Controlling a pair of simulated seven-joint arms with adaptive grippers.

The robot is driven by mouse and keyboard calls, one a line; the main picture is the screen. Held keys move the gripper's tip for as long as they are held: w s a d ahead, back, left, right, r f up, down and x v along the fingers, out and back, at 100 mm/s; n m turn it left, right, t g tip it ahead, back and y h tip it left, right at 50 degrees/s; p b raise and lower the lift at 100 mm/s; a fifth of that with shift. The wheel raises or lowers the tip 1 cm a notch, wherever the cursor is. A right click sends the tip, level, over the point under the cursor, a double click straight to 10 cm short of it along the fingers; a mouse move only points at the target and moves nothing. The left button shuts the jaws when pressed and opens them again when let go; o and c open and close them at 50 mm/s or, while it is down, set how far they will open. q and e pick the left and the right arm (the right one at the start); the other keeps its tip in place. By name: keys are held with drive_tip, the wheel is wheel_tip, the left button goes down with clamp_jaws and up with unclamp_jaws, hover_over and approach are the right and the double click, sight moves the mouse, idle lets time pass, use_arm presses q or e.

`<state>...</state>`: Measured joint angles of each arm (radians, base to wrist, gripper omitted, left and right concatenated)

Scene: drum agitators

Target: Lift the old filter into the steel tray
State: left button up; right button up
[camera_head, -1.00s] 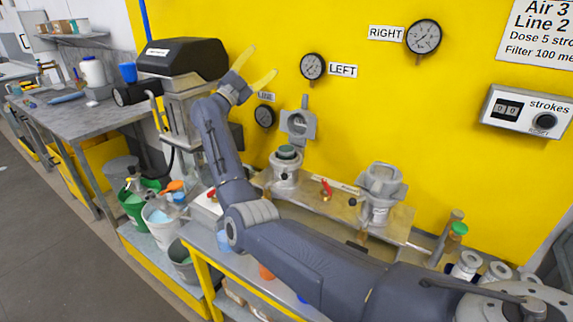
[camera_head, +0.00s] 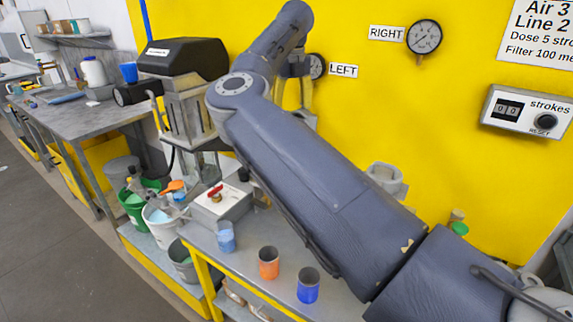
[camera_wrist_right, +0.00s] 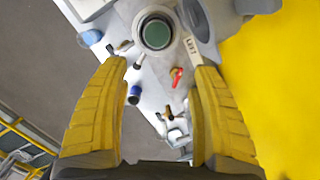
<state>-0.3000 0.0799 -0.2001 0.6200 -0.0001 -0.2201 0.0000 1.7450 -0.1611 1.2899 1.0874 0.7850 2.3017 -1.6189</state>
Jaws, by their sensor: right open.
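The filter housing marked LEFT shows at the top of the right wrist view, with its lid swung aside. A round dark-green filter top (camera_wrist_right: 157,33) sits in its open mouth; I take this as the old filter. My right gripper (camera_wrist_right: 160,66) is open and empty, its yellow fingers apart and pointing toward the housing, with the filter top just beyond the tips, between their lines. In the head view my right arm hides the left housing and most of the gripper. I cannot pick out the steel tray. My left gripper is not in view.
A blue cup (camera_head: 308,285), an orange cup (camera_head: 268,263) and a light-blue cup (camera_head: 225,237) stand on the front bench. A box with a red valve (camera_head: 222,203) is behind them. The right housing (camera_head: 386,178) is partly hidden. Buckets stand at left.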

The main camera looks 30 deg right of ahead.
drive_tip(key=f, duration=0.3)
drive_tip(key=w+f, duration=0.1)
drive_tip(key=f, duration=0.7)
drive_tip(key=shift+w+a+f, duration=0.1)
drive_tip(key=shift+w+f, duration=0.15)
drive_tip(key=shift+w, duration=0.05)
drive_tip(key=shift+w+f, duration=0.15)
drive_tip(key=shift+f, duration=0.8)
drive_tip(key=shift+w+f, duration=0.2)
drive_tip(key=shift+f, duration=0.7)
drive_tip(key=shift+w+f, duration=0.15)
drive_tip(key=shift+f, duration=0.8)
drive_tip(key=shift+o, duration=0.3)
clamp_jaws()
